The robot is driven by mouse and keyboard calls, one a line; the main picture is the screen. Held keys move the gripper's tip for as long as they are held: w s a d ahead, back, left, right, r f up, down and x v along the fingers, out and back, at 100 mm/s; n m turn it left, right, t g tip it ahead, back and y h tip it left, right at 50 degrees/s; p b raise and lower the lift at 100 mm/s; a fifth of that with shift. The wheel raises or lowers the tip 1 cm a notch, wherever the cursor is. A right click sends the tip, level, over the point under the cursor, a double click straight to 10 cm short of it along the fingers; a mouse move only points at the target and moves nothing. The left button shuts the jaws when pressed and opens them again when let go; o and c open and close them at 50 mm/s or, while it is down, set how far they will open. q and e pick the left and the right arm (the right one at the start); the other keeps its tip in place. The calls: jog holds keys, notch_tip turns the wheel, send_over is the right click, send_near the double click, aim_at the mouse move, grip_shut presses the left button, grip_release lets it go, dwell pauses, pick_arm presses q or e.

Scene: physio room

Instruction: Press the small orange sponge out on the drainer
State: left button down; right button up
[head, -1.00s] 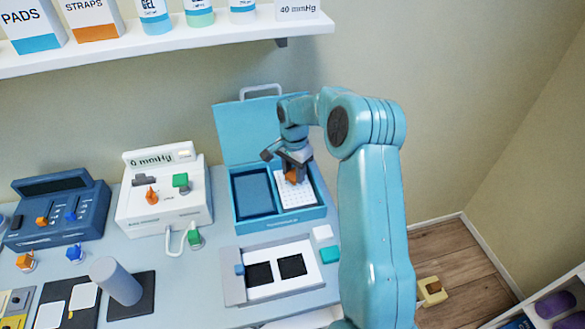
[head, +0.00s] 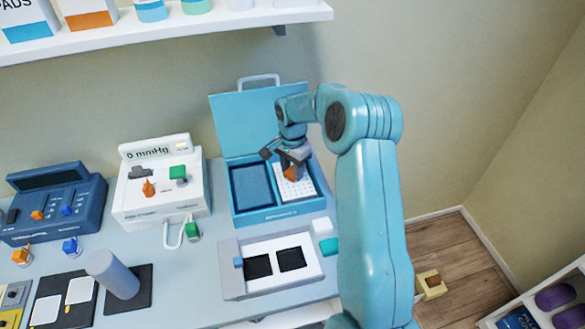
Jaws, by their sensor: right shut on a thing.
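The small orange sponge (head: 290,174) is in the right gripper (head: 291,167), low over the drainer. The drainer (head: 296,189) is a white plate with small holes in the right compartment of the open blue case (head: 268,214). My right gripper points down and is shut on the sponge. The sponge appears to be at the drainer's surface, but I cannot tell whether it is pressed against it. The gripper hides part of the sponge and the back of the drainer. My left gripper is not in view.
The case's left compartment (head: 252,188) is dark blue. Its raised lid (head: 245,125) stands behind. A white unit reading 0 mmHg (head: 160,190) is to the left. A grey-white tray with two black pads (head: 272,264) lies in front. A shelf (head: 180,32) hangs above.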

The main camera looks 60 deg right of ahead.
aim_at(292, 172)
jog(key=shift+f+b, duration=0.45)
jog(key=shift+f, duration=0.1)
dwell(0.4)
dwell(0.5)
jog(key=shift+r+p, duration=0.6)
jog(key=shift+r, duration=0.25)
jog(key=shift+r+p, duration=1.55)
jog(key=shift+r, duration=1.2)
jog(key=shift+f, duration=0.1)
